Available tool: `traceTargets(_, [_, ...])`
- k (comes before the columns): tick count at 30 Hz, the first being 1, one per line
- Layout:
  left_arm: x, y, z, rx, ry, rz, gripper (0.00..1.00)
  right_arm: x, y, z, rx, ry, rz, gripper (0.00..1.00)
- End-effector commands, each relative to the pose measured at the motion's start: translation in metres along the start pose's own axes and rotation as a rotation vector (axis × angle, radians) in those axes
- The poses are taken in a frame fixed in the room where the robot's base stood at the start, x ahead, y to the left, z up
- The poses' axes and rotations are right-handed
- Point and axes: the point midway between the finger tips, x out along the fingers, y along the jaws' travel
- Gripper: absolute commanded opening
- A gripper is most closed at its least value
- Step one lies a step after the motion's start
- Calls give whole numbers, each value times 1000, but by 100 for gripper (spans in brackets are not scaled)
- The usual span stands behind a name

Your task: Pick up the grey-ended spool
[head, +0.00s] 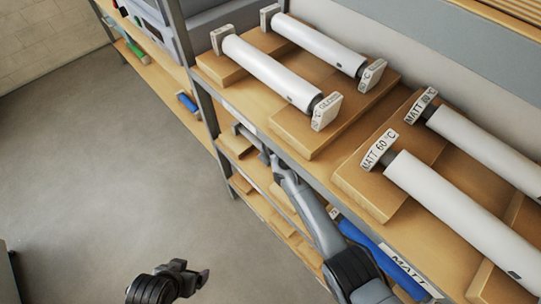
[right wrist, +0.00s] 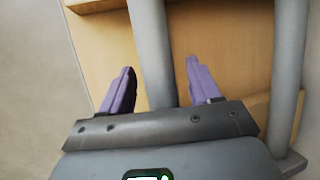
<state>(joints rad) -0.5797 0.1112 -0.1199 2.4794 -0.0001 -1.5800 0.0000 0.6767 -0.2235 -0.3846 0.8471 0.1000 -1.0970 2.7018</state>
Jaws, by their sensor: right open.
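My right gripper (right wrist: 157,66) is open in the right wrist view, its two purple fingers on either side of a grey cylinder (right wrist: 151,35). I cannot tell whether this cylinder is the grey-ended spool, or whether the fingers touch it. In the head view my right arm (head: 318,215) reaches up to the lower shelf, with its hand partly under the upper shelf edge. My left gripper (head: 193,276) hangs over the floor at the bottom left; its jaw opening is unclear. No spool with plainly grey ends stands out in the head view.
White rolls with labelled end blocks rest on wooden cradles on the upper shelf: a gloss roll (head: 268,72), a roll behind it (head: 318,45) and matt rolls (head: 450,200). A blue roll (head: 365,243) lies below. A grey bar (right wrist: 289,70) stands right of the fingers. The floor (head: 90,170) is clear.

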Motion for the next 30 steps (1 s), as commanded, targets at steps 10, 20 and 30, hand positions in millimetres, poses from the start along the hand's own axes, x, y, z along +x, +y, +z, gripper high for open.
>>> traceTargets(10, [0, -1, 0, 6, -1, -4, 86, 0, 0, 0, 0, -1, 0, 49])
traceTargets(20, [0, -3, 1, 13, -2, -10, 86, 0, 0, 1, 0, -1, 0, 3])
traceTargets(30, [-2, -2, 0, 10, -1, -8, 86, -3, -1, 2, 0, -1, 0, 3])
